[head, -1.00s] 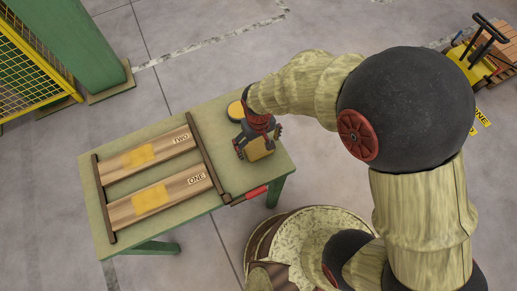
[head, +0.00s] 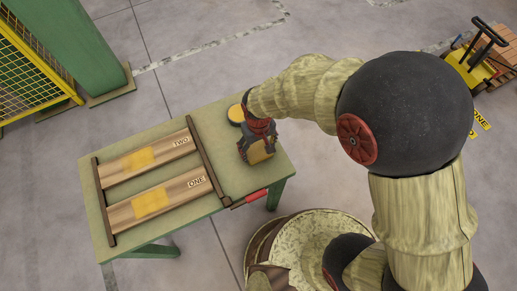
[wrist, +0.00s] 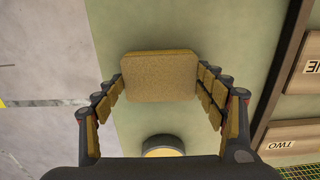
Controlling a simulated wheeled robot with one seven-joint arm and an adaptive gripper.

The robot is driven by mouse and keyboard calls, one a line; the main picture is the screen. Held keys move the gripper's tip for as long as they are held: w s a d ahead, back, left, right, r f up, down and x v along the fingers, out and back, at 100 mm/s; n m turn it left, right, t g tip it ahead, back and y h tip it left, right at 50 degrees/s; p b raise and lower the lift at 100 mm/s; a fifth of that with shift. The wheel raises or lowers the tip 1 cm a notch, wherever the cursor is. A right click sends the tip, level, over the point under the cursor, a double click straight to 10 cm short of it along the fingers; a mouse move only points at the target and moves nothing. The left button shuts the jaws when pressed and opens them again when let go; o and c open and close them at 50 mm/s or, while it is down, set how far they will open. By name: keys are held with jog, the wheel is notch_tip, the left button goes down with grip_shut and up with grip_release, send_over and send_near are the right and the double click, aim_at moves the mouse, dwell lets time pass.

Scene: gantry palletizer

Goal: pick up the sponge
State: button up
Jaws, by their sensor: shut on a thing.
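The sponge (head: 262,153) is a small tan-yellow block over the right part of the green table (head: 228,178). In the wrist view the sponge (wrist: 160,77) fills the space between the finger tips, its broad porous face toward the camera. My gripper (head: 256,150) points down at it in the head view. In the wrist view my gripper (wrist: 161,92) has its padded fingers on the sponge's left and right sides, shut on it. Whether the sponge rests on the table or is off it, I cannot tell.
A round yellow-topped, dark-sided thing (head: 236,114) stands just behind the gripper. Two wooden boards marked TWO (head: 150,157) and ONE (head: 155,200) lie between dark rails at left. A red-handled tool (head: 255,196) lies at the front edge. A green column (head: 85,45) stands behind.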

aim_at(259, 151)
jog(key=shift+r, duration=0.1)
jog(key=shift+r, duration=0.25)
jog(key=r+p, duration=0.1)
jog(key=r, duration=0.2)
jog(key=shift+s+d+r+p, duration=0.15)
jog(key=shift+s+r+p, duration=0.05)
jog(key=shift+p, duration=0.15)
jog(key=s+d+r+p, duration=0.5)
jog(key=s+d+r, duration=0.2)
jog(key=s+r, duration=0.2)
jog(key=s, duration=0.2)
jog(key=shift+s, duration=0.3)
jog(key=shift+o, duration=1.2)
jog(key=c, duration=0.5)
